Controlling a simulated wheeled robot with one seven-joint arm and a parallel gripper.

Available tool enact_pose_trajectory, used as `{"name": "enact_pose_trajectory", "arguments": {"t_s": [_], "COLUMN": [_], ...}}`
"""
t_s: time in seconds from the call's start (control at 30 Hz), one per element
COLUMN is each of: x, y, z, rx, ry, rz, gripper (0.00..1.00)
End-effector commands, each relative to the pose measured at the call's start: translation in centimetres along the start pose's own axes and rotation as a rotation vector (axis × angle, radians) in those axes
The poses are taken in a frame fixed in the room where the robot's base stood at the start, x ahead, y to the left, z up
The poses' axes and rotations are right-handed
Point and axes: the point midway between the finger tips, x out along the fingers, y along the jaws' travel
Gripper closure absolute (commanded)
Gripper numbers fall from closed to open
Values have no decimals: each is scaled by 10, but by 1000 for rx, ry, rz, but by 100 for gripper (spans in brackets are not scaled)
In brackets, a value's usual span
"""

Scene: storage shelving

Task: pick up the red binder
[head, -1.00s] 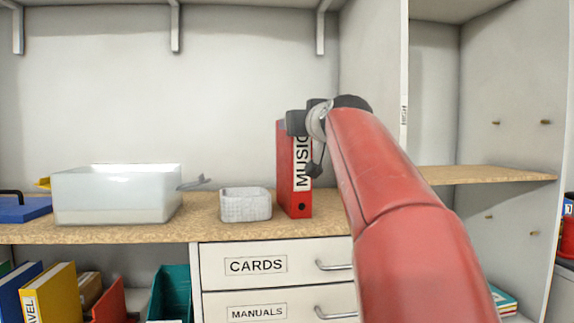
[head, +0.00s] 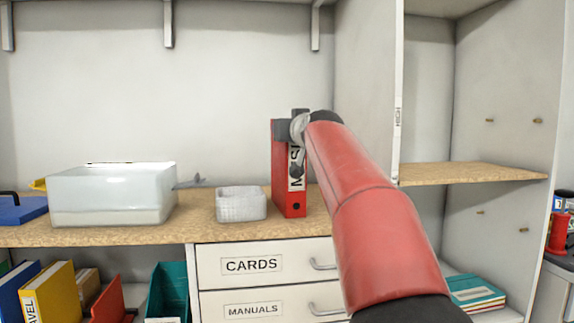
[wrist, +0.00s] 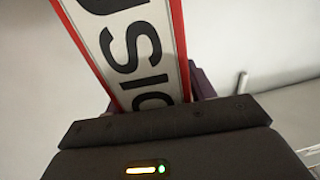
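The red binder (head: 281,180) stands upright on the wooden shelf, its spine with the white label "MUSIC" facing me. My gripper (head: 291,130) is at the upper part of its spine in the head view and covers part of the label. In the wrist view the binder's spine (wrist: 140,50) rises right behind the dark gripper body (wrist: 165,125). A dark purple surface (wrist: 202,82) shows to the right of the spine.
A white mesh basket (head: 241,204) stands close left of the binder. A translucent white bin (head: 112,195) is further left on the wooden shelf (head: 200,228). Drawers labelled CARDS (head: 262,264) and MANUALS lie below. A vertical divider (head: 370,80) stands to the right.

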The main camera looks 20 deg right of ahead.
Motion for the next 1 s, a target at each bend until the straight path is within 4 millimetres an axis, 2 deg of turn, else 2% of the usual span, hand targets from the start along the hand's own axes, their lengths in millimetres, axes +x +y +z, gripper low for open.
{"name": "enact_pose_trajectory", "arguments": {"t_s": [0.03, 0.4, 0.77, 1.0], "x": [0, 0, -1, -2], "y": [0, 0, 0, -1], "z": [0, 0, -2, -12], "rx": [0, 0, -1, -1], "ry": [0, -1, 3, 4], "rz": [0, 0, 1, 0], "gripper": [53, 100, 100, 100]}}
